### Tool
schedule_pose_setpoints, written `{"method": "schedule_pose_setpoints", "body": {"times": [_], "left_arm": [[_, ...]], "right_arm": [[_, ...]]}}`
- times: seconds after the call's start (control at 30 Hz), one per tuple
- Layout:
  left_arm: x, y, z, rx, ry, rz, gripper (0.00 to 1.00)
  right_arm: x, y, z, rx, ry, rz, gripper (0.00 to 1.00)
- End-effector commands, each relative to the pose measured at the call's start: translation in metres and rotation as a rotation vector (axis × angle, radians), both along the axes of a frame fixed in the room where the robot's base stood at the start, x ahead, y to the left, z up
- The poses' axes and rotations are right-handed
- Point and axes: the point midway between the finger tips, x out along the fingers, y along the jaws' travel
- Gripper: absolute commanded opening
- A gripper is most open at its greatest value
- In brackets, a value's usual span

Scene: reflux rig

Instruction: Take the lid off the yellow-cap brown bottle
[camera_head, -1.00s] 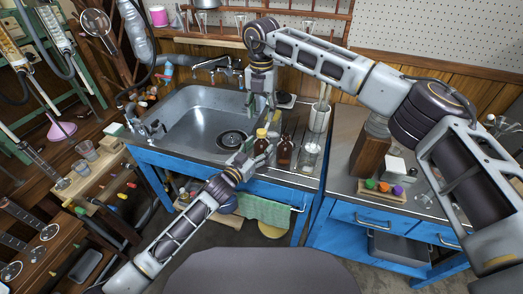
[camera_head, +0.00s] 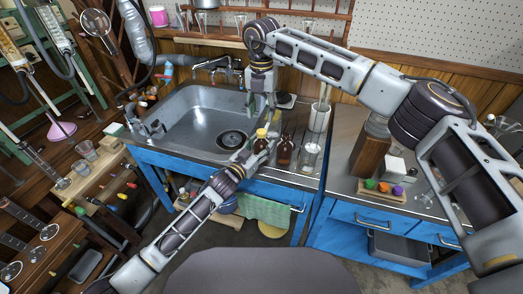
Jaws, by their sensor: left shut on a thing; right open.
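The yellow-cap brown bottle (camera_head: 261,146) stands upright on the drainboard right of the sink basin. Its yellow cap (camera_head: 261,133) is on top. My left gripper (camera_head: 252,155) reaches up from the lower left and is shut on the bottle's body; its fingers are small in the picture. My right gripper (camera_head: 261,108) hangs from above, open, with its fingers pointing down just above the yellow cap. I cannot tell whether its fingers touch the cap.
Another brown bottle (camera_head: 284,152) stands close on the right, with a clear glass beaker (camera_head: 310,157) beyond it. A white container (camera_head: 319,117) stands behind. The sink basin (camera_head: 200,115) lies open to the left.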

Motion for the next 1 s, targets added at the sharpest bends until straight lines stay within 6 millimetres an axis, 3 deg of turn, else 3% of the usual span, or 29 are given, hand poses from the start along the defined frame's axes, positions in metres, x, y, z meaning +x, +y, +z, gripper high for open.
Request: {"method": "schedule_pose_setpoints", "body": {"times": [0.03,0.17,0.47,1.0], "left_arm": [[0.0,0.0001,-0.0001,0.0,0.0,0.0,0.16],[0.0,0.0001,-0.0002,0.0,0.0,0.0,0.0],[0.0,0.0001,-0.0002,0.0,0.0,0.0,0.0],[0.0,0.0002,-0.0003,0.001,0.001,0.0,0.0]], "right_arm": [[0.0,0.0,0.0,0.0,0.0,0.0,0.47],[0.0001,0.0,0.0003,0.0,0.0,0.0,0.47],[0.0028,-0.0047,0.0062,-0.02,-0.014,-0.014,0.47],[0.001,-0.0037,0.0009,-0.016,-0.007,-0.413,0.47]]}}
